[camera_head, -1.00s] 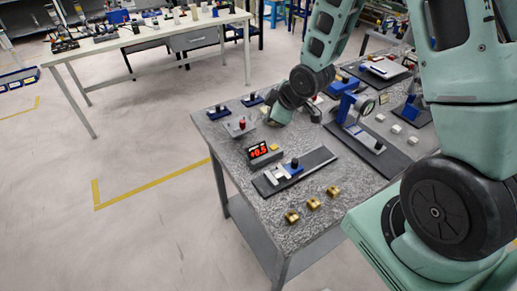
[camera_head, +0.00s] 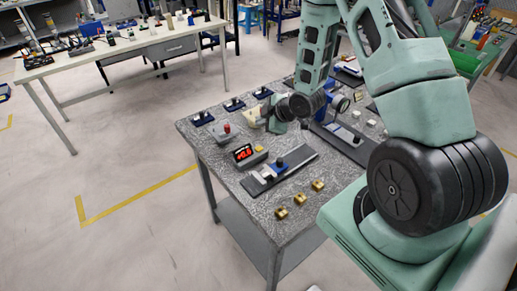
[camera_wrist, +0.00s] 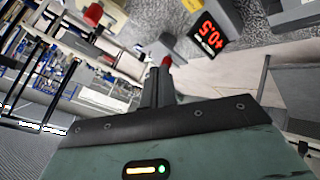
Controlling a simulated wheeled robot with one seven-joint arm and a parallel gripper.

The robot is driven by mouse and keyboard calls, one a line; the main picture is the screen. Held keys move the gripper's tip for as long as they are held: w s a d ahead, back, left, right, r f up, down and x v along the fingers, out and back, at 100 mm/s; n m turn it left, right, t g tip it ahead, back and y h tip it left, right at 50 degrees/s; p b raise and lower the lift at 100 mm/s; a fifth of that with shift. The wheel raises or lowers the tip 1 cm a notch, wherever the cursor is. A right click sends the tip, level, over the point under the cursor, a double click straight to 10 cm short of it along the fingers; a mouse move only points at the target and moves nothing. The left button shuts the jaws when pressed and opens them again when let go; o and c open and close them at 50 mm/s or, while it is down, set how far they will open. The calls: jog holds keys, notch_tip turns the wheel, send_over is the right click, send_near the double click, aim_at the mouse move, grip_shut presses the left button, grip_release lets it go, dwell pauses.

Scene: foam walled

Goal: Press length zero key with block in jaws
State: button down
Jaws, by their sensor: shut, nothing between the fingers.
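A small display (camera_head: 243,153) with glowing red digits stands on the grey speckled table (camera_head: 212,165). It shows upside down in the wrist view (camera_wrist: 207,38), reading about +0.5. A small yellow key-like piece (camera_head: 261,149) sits beside it. My gripper (camera_head: 274,124) is above the table behind the display. Its fingers (camera_wrist: 160,78) are shut and empty; a red tip shows just beyond them.
A grey box with a red button (camera_head: 226,129) stands left of my gripper. Several brass pieces (camera_head: 299,199) lie near the front edge. Blue-based fixtures (camera_head: 234,104) line the back left edge. A blue stand (camera_head: 325,108) rises right of my gripper.

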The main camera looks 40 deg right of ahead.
jog(key=b, duration=0.6)
send_over(262, 151)
jog(key=shift+a+f, duration=0.1)
jog(key=shift+f, duration=4.1)
jog(key=shift+f, duration=0.1)
jog(key=shift+f+b, duration=0.3)
jog(key=shift+b, duration=0.25)
jog(key=shift+f+b, duration=0.45)
jog(key=shift+r, duration=0.15)
jog(key=shift+r+p, duration=0.55)
jog(key=shift+r, duration=0.2)
notch_tip(262, 151, up, 5)
jog(key=p, duration=0.3)
